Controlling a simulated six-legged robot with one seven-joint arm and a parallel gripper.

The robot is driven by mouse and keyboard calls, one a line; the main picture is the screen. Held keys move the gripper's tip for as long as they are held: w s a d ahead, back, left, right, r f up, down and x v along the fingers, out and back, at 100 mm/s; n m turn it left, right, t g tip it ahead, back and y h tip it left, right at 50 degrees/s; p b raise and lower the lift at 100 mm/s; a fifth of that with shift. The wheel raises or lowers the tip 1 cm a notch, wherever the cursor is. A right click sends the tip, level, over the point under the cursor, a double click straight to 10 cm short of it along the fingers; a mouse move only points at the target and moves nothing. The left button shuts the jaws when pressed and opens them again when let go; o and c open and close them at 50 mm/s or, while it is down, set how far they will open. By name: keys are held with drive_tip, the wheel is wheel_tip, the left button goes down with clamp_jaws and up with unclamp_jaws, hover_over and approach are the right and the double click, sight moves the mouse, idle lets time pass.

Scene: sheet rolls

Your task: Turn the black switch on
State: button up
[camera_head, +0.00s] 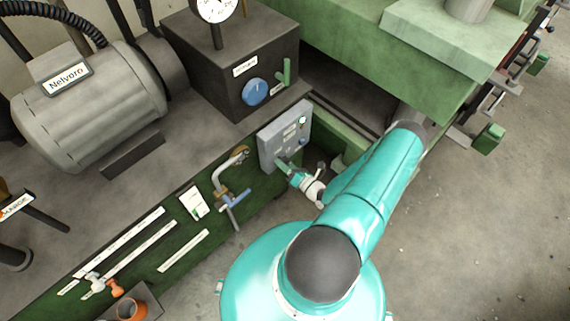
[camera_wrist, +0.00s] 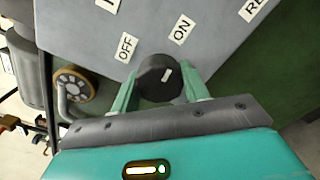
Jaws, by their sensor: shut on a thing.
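The black switch (camera_wrist: 160,78) is a round knob on a grey control panel (camera_wrist: 85,45). A white mark on the knob points up and to the right, between the "OFF" label (camera_wrist: 126,46) and the "ON" label (camera_wrist: 182,28), nearer to "ON". My gripper (camera_wrist: 160,88) is shut on the knob, with one green finger on each side of it. In the head view the grey panel (camera_head: 290,125) stands upright at the edge of the green bench. My gripper (camera_head: 283,165) reaches its lower left part there. The knob is hidden in that view.
A black box (camera_head: 225,75) with a blue knob (camera_head: 256,91) and a green lever stands behind the panel. A grey motor (camera_head: 95,105) is farther left. Bare floor (camera_head: 460,220) lies to the right.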

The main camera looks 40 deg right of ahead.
drive_tip(key=shift+m, duration=0.6)
drive_tip(key=o, duration=1)
drive_tip(key=s, duration=1.4)
drive_tip(key=shift+d, duration=0.2)
drive_tip(key=shift+w, duration=0.1)
